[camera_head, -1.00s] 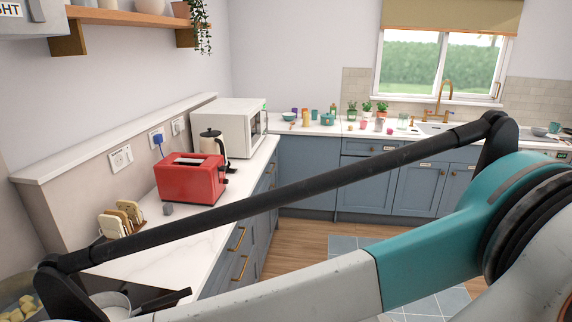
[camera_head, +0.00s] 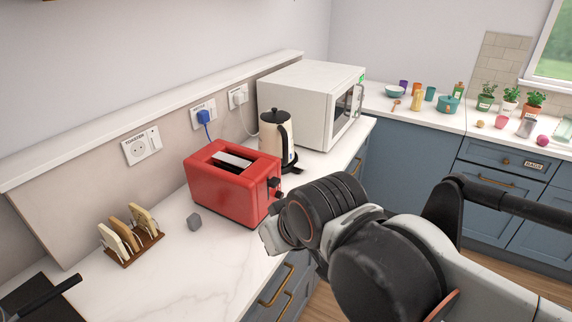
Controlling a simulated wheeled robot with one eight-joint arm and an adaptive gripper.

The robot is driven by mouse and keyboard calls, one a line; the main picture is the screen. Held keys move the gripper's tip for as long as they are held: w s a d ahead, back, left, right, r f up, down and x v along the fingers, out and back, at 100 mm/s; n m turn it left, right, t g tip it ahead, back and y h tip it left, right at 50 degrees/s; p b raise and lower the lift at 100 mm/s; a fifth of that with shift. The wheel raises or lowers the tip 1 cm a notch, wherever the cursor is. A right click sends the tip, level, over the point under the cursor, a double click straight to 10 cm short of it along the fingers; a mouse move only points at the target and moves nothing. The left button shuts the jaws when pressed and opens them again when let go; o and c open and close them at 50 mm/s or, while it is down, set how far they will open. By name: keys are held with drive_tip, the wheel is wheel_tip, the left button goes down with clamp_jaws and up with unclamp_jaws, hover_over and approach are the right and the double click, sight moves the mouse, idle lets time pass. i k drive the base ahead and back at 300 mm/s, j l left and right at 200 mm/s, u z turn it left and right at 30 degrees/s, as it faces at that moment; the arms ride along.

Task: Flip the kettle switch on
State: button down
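The cream kettle (camera_head: 273,135) with black lid and handle stands upright on the counter, between the red toaster and the microwave. A small dark piece shows at its base on the right; I cannot tell whether it is a switch. Three white sockets are on the low wall behind: an empty one (camera_head: 141,146) whose label seems to read TOASTER, one with a blue plug (camera_head: 204,118), and one with a white plug (camera_head: 239,97). The other labels and switch positions are too small to read. My arm's wrist reaches in front of the toaster; my gripper's fingers do not show.
The red toaster (camera_head: 234,184) partly hides the kettle. The white microwave (camera_head: 311,103) stands to its right. The counter (camera_head: 190,275) before the toaster is clear.

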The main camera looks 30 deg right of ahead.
sight(299, 166)
drive_tip(key=i+l, duration=0.1)
drive_tip(key=l, duration=0.4)
drive_tip(key=i+l, duration=0.1)
drive_tip(key=l, duration=0.4)
drive_tip(key=i+l, duration=0.15)
drive_tip(key=l, duration=0.35)
